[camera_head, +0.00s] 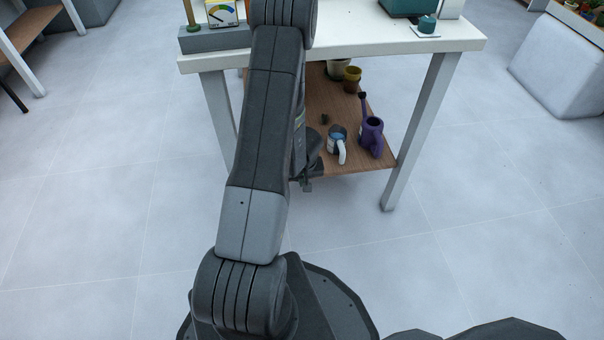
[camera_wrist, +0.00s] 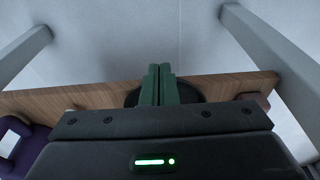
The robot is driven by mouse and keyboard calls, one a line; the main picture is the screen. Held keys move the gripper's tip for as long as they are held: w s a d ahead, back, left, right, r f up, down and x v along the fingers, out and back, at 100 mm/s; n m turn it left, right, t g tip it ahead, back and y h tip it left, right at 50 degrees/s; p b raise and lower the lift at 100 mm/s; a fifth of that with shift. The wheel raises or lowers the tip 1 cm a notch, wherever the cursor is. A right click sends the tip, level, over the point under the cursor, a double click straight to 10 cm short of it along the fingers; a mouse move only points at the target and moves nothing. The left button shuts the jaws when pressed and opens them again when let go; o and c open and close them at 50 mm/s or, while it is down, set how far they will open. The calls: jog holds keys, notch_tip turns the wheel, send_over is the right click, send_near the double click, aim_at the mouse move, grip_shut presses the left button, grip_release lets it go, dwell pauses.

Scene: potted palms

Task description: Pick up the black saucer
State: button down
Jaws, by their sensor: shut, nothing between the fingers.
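The black saucer (camera_wrist: 194,93) lies on the wooden shelf in the wrist view, a dark round shape partly hidden behind my fingers. My gripper (camera_wrist: 159,69) has green fingers pressed together with nothing between them. The fingers overlap the saucer's middle in the wrist view. I cannot tell whether they touch it. In the head view my arm covers that part of the shelf, and I cannot make out the saucer there.
The wooden shelf (camera_head: 335,101) sits low under a white table (camera_head: 400,43) with thick legs. The tiled floor in front is clear.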

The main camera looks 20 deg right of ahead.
jog(key=shift+s+f, duration=0.1)
jog(key=shift+s, duration=0.15)
jog(key=shift+a+r+p, duration=0.15)
jog(key=shift+r+p, duration=0.7)
jog(key=shift+p, duration=0.15)
